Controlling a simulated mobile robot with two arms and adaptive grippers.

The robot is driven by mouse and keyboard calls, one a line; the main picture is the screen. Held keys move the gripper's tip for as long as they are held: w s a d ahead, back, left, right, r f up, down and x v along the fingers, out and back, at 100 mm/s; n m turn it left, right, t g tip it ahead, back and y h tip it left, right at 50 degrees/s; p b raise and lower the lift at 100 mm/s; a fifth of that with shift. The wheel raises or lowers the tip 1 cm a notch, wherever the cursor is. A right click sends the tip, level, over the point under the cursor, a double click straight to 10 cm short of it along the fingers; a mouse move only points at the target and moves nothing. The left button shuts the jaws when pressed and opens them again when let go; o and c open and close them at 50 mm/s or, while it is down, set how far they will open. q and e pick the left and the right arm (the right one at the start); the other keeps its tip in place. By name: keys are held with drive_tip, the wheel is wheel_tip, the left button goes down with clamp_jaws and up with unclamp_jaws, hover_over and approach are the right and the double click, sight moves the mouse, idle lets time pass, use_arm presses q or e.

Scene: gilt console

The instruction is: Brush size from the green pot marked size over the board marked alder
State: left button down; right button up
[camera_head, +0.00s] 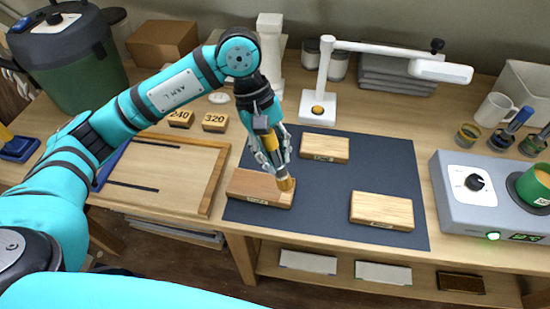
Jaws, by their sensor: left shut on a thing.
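My left gripper (271,151) is shut on a brush (286,184), whose pale tip points down at the right end of a brown board (250,187). I cannot tell whether the tip touches it. Two lighter boards lie on the dark mat (314,215): one at the back (325,148) and one at the right (382,210). Each board has a small label on its front edge, too small to read. The green pot (533,186) sits on a grey heater at the right edge, partly cut off. My right gripper is not in view.
The grey heater (459,206) has a black knob and a lit green light. A white lamp (319,95) stands behind the mat. A wooden tray (207,187) and blocks marked 240 (180,118) and 320 (215,121) are at the left. Small jars with brushes (467,137) stand at the back right.

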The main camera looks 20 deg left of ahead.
sight(275, 145)
use_arm(q)
drive_tip(key=shift+r+p, duration=0.3)
drive_tip(key=shift+r, duration=1.3)
drive_tip(key=shift+r, duration=0.1)
idle(0.6)
